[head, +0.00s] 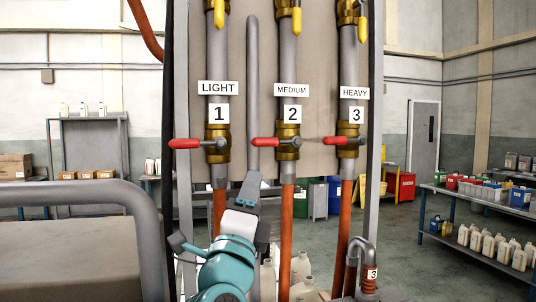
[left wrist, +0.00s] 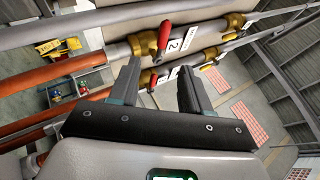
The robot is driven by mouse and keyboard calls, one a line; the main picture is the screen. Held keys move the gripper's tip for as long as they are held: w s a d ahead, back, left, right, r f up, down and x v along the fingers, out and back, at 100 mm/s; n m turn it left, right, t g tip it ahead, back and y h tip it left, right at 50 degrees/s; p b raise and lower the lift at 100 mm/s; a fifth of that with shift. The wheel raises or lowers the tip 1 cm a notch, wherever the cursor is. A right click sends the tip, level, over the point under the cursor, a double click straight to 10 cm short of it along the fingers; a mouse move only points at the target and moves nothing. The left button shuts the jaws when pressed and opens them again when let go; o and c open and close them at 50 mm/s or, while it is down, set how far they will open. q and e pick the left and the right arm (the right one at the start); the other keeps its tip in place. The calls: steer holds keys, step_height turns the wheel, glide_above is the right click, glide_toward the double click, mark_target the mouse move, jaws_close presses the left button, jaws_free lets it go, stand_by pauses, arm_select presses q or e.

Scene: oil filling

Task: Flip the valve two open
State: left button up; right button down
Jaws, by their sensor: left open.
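Valve two has a brass body (head: 289,150) on the middle pipe, under the labels MEDIUM and 2. Its red handle (head: 264,142) lies level, pointing left across the upright pipe. My left gripper (head: 250,190) is below and to the left of that handle, apart from it. In the left wrist view the gripper (left wrist: 158,72) is open and empty. A red handle (left wrist: 164,38) beside the label 2 shows beyond the fingertips. Another red handle shows between the fingers; its number is not readable there. My right gripper is in neither view.
Valve one's red handle (head: 185,143) and valve three's red handle (head: 336,140) flank it, both level. A grey upright pipe (head: 253,90) stands between pipes one and two. Orange hoses run below the valves. A curved grey rail (head: 140,192) stands at the left.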

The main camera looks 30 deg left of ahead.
mark_target(262, 144)
arm_select(q)
steer(key=p+x, duration=0.2)
steer(key=x, duration=0.2)
steer(key=p+x, duration=0.1)
steer(key=x, duration=0.4)
steer(key=r+p+x, duration=0.1)
steer(key=p+x, duration=0.1)
steer(key=x, duration=0.2)
steer(key=shift+s+a+r+p, duration=0.15)
steer(key=shift+a+p, duration=0.05)
steer(key=shift+p, duration=0.15)
steer(key=shift+w+r, duration=0.25)
steer(key=shift+w, duration=0.3)
steer(key=shift+w+a+f, duration=0.15)
steer(key=shift+w+a, duration=0.15)
steer(key=shift+w, duration=0.05)
steer(key=shift+s+d, duration=0.1)
steer(key=shift+s, duration=0.2)
steer(key=shift+c, duration=0.8)
jaws_close()
